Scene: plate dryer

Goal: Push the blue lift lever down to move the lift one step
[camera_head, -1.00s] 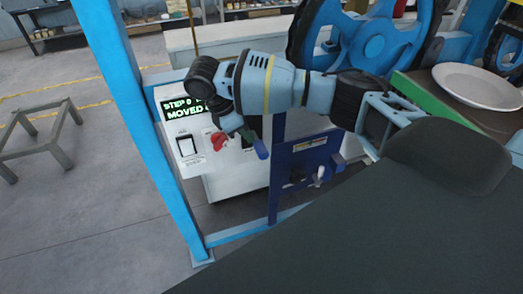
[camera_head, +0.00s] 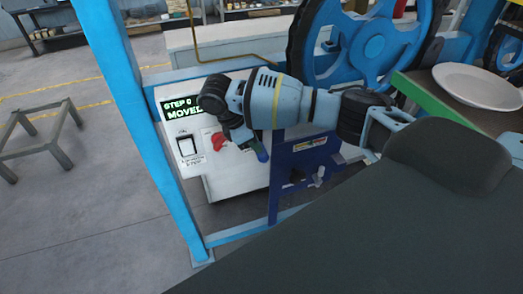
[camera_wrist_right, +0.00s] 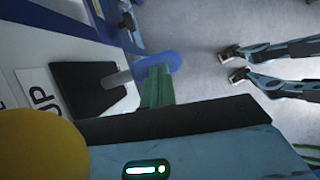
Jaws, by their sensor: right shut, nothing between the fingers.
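The blue lift lever (camera_head: 262,154) sticks out of the white control panel (camera_head: 236,178). In the right wrist view its rounded blue knob (camera_wrist_right: 160,62) sits on a grey shaft from a dark slot plate, beside an "UP" label. My right gripper (camera_head: 248,142) is over the panel, right at the lever. Its green fingers (camera_wrist_right: 157,88) are shut and empty, and overlap the knob in the right wrist view. Whether they touch it I cannot tell. The display (camera_head: 181,107) reads "STEP 0" and "MOVED", partly covered by my wrist. My left gripper does not show.
A large blue wheel (camera_head: 365,45) is behind my arm.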

